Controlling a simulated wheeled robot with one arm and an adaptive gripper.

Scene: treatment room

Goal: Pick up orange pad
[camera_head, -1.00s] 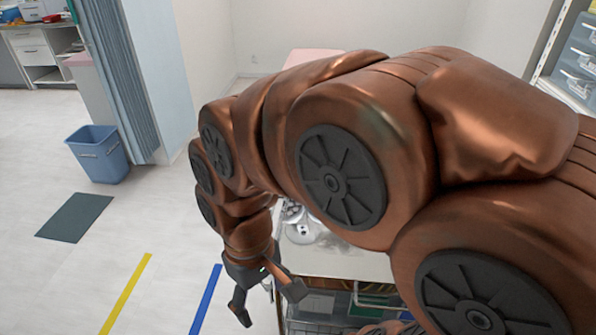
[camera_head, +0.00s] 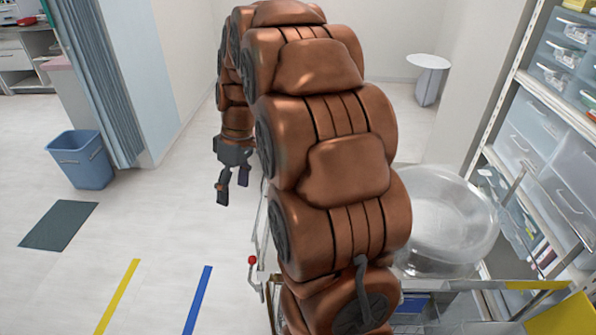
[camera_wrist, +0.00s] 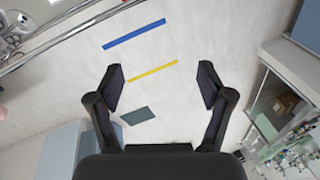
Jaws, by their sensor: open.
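I cannot make out an orange pad in either view; my arm covers much of the middle of the head view. My gripper (camera_head: 232,184) hangs with its fingers pointing down over the floor, left of the cart, in the head view. A small pinkish patch (camera_wrist: 2,113) shows at the left edge of the wrist view, too cut off to identify.
A clear round basin (camera_head: 446,220) is right of my arm, before drawer shelving (camera_head: 550,150). A white round table (camera_head: 428,78) stands behind. A blue bin (camera_head: 82,160), dark mat (camera_head: 59,225) and yellow (camera_head: 118,295) and blue (camera_head: 198,300) strips are left.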

